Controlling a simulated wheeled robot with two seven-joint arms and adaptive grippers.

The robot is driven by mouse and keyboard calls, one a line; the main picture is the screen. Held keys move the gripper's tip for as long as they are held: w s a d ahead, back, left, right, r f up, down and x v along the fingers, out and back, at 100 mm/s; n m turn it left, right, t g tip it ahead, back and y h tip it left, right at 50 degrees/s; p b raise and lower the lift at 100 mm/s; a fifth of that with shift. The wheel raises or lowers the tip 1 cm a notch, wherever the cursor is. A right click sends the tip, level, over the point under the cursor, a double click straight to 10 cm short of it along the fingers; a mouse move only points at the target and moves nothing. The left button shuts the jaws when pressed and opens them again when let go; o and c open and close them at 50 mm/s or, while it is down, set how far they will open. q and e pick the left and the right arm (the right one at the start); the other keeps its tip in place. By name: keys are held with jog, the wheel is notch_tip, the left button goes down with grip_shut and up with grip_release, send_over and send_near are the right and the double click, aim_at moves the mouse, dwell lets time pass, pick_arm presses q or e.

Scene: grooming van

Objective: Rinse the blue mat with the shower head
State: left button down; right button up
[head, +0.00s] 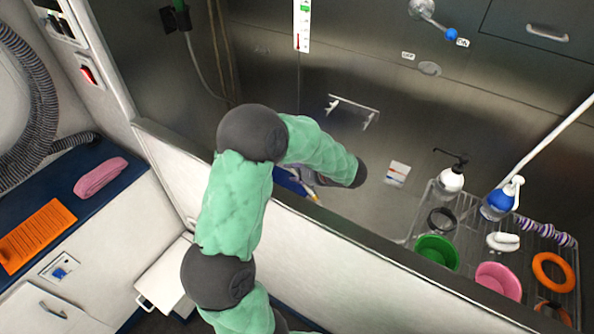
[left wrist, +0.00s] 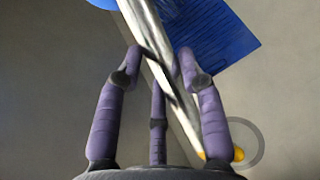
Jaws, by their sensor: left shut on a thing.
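The blue mat (left wrist: 215,38) lies on the tub floor, and in the left wrist view it shows beyond my fingers at the upper right. In the head view only a blue patch of it (head: 290,182) shows behind my arm. My left gripper (left wrist: 162,53) has its purple fingers closed around the pale, silvery handle of the shower head (left wrist: 150,28). The handle runs diagonally over part of the mat. A blue part at its upper end is cut off by the frame, and a yellow piece shows at its lower end. In the head view my arm mostly hides the gripper. My right gripper is not in view.
The tub's front wall (head: 345,240) runs below my arm. A wire rack (head: 412,225) at the right holds bottles, a green bowl (head: 437,252) and a pink bowl (head: 498,281). A hose (head: 203,75) hangs on the back wall. A pink towel (head: 100,177) lies on the left counter.

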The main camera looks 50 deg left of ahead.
pick_arm(q)
jog(key=shift+s+a, duration=0.1)
jog(key=shift+a, duration=0.3)
jog(key=shift+r, duration=0.15)
notch_tip(320, 180, up, 7)
jog(key=p, duration=0.6)
dwell(0.4)
